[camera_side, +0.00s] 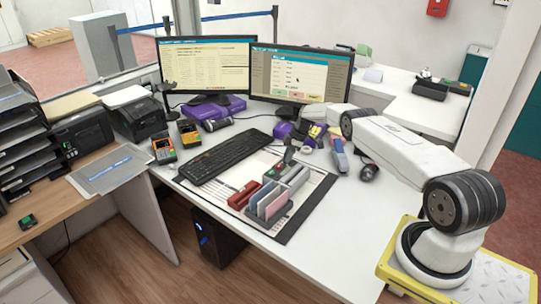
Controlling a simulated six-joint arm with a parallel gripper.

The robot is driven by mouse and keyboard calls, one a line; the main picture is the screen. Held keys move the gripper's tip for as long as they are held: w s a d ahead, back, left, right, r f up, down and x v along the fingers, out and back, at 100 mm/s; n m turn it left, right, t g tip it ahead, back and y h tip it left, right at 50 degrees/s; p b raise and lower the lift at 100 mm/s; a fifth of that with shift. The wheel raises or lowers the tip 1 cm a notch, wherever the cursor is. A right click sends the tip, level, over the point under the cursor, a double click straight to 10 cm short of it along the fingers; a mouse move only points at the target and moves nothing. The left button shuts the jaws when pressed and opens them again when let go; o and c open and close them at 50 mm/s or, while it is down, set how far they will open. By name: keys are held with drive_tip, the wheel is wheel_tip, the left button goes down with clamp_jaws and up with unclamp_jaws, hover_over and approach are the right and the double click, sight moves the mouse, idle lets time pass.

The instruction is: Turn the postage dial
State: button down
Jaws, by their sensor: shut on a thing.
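My arm reaches in from the right, and my gripper (313,137) is small, low over the counter in front of the right monitor. It is at a purple device (284,130), which seems to carry the postage dial. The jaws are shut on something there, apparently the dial. The dial itself is too small and too covered by my gripper to make out, so its setting cannot be read.
A grey handheld device (340,155) and a dark mouse (369,172) lie close by on the right. A keyboard (238,155) and a sorter with cards (268,205) stand left and in front. Two monitors (300,75) stand behind. The counter's front right (345,235) is clear.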

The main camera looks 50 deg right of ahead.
drive_tip(key=shift+f+n, duration=0.1)
drive_tip(key=shift+n, duration=0.2)
drive_tip(key=shift+s, duration=0.1)
drive_tip(key=shift+c, duration=1.5)
unclamp_jaws()
drive_tip(key=shift+r, duration=0.2)
drive_tip(key=v, duration=0.7)
drive_tip(key=shift+r, duration=0.2)
drive_tip(key=shift+d, duration=0.15)
